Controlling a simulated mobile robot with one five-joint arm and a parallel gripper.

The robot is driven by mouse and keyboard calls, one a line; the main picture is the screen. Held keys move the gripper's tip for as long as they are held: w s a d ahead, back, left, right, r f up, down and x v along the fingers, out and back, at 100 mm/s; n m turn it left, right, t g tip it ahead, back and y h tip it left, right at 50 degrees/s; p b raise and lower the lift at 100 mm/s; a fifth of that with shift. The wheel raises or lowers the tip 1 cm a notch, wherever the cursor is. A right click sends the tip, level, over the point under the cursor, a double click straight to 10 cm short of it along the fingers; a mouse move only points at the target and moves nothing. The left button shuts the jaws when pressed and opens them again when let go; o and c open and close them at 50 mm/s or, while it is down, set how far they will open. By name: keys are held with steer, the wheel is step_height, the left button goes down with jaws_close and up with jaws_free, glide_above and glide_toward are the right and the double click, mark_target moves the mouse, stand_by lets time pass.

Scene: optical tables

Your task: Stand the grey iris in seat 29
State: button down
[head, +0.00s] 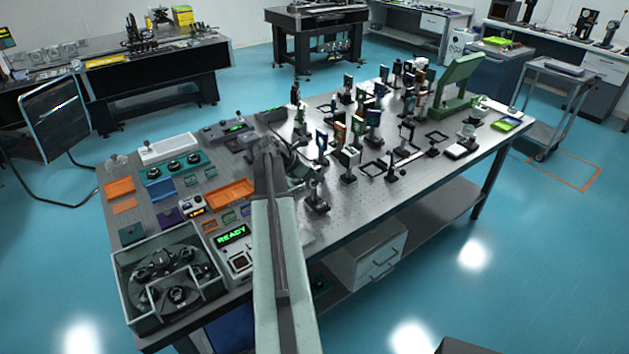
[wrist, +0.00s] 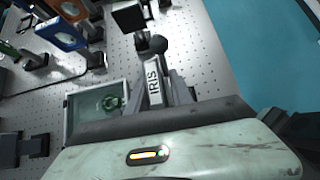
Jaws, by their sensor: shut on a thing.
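A grey piece labelled IRIS (wrist: 153,82) stands between the two grey fingers of my gripper (wrist: 163,92) in the wrist view. The gripper is shut on it. A dark round knob shows just beyond the label, and most of the iris's lower part is hidden by my gripper. In the head view my gripper (head: 296,172) is over the middle of the near optical table (head: 345,205), by its front half. The iris cannot be made out clearly there. No number 29 is readable, so I cannot tell which seat it is.
Many posted optics (head: 355,125) crowd the table to the right of my gripper. Square black outlines (head: 371,168) lie among them. An orange tray (head: 230,192) and a grey bin (head: 170,275) stand left. In the wrist view a blue-framed optic (wrist: 62,35) stands upper left.

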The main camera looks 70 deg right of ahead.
steer(key=shift+f, duration=0.1)
steer(key=shift+f, duration=0.15)
steer(key=c, duration=1.1)
jaws_free()
steer(key=shift+r+p, duration=0.35)
steer(key=shift+r, duration=0.05)
steer(key=shift+p+v, duration=4)
steer(key=shift+v, duration=1.85)
steer(key=shift+a+f, duration=0.1)
